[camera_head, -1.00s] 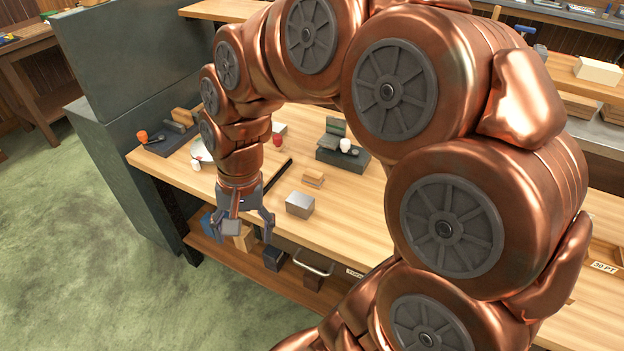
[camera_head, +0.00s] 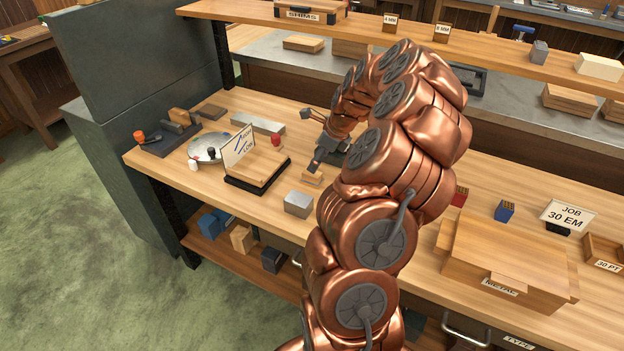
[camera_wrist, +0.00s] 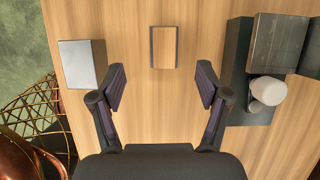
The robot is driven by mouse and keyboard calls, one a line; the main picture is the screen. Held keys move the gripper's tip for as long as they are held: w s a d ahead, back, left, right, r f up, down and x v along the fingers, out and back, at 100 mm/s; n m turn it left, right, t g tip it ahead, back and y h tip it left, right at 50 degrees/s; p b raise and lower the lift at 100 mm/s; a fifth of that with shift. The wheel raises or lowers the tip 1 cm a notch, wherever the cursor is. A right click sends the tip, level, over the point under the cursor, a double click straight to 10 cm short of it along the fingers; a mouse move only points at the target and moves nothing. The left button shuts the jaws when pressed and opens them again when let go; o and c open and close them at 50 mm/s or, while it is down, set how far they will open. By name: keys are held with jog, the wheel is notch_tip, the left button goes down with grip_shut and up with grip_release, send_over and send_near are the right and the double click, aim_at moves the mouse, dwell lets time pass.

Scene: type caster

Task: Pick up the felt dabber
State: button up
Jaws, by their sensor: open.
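My gripper (camera_head: 311,141) is open and empty above the bench, pointing down; its two fingers also show in the wrist view (camera_wrist: 161,84). In the wrist view, a small wooden block with dark sides (camera_wrist: 163,47) lies just beyond the gap between the fingers, apart from them. The same block (camera_head: 312,179) shows in the head view near the gripper. To the right in the wrist view, a white rounded piece (camera_wrist: 268,90) is at a dark base (camera_wrist: 236,70) with a dark grey block. I cannot tell for sure which piece is the felt dabber.
A grey metal block (camera_head: 298,204) stands near the bench's front edge, left of the gripper in the wrist view (camera_wrist: 82,63). A wooden block on a black tray with a sign (camera_head: 238,147), a round plate (camera_head: 206,147) and small knobs are at left. A shelf (camera_head: 350,31) runs behind.

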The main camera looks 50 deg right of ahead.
jog(key=shift+s+d+f, duration=0.1)
jog(key=shift+d+f, duration=0.2)
jog(key=shift+d, duration=0.05)
jog(key=shift+f+m, duration=0.3)
jog(key=shift+p+x, duration=1.15)
jog(key=shift+x, duration=2.4)
jog(key=shift+r, duration=0.1)
jog(key=shift+c, duration=0.3)
jog(key=c, duration=1.3)
notch_tip(320, 180, up, 10)
jog(key=shift+r+b, duration=0.1)
jog(key=shift+b, duration=1)
